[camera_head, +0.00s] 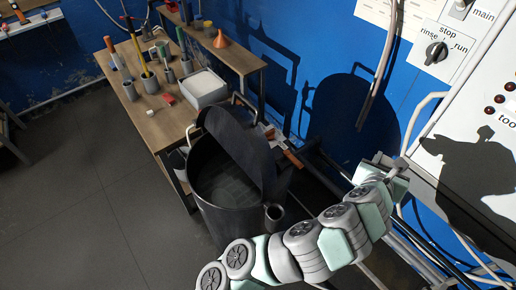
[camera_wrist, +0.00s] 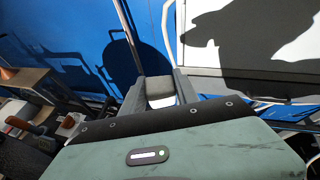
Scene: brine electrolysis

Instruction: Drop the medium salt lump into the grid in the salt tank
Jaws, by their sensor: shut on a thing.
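My gripper (camera_head: 385,168) is at the far end of my arm, to the right of the salt tank and by the wall panel. In the wrist view, my gripper (camera_wrist: 160,84) is shut on a pale grey-white lump (camera_wrist: 161,92), which sits between the two dark fingers. I take it as the medium salt lump; the head view does not show it clearly. The salt tank (camera_head: 218,218) is a dark round vessel in the middle of the head view, open on its left part, with a raised dark lid. A grid (camera_head: 228,188) shows faintly inside it.
A wooden table (camera_head: 150,128) behind the tank holds a white tub (camera_head: 203,88), a small white lump (camera_head: 150,114), a red item (camera_head: 168,99) and several tool holders. An orange funnel (camera_head: 220,39) stands on the shelf. The control panel (camera_head: 490,120) is close on the right.

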